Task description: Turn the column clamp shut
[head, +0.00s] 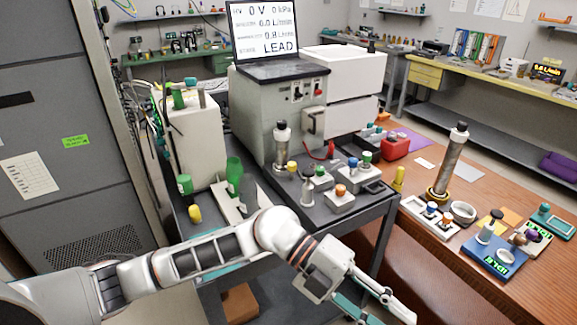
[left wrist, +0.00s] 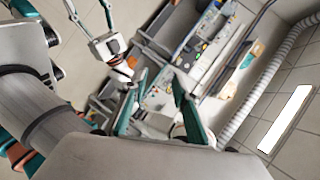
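A metal column with a black cap (head: 452,158) stands upright in a brass-coloured base on the wooden table at right. A shorter dark-capped metal column (head: 281,148) stands on the dark cart in front of the grey cabinet. I cannot tell which part is the column clamp, or whether it is open. My left gripper (head: 372,308) is low in front of the cart and table, its teal fingers apart and apparently empty. Its spread fingers also show in the left wrist view (left wrist: 161,88). My right gripper (left wrist: 91,14) shows only there, upper left, its fingers apart and empty.
The wooden table (head: 470,205) holds a blue pad (head: 494,255), a small white dish (head: 463,211) and a red case (head: 396,146).

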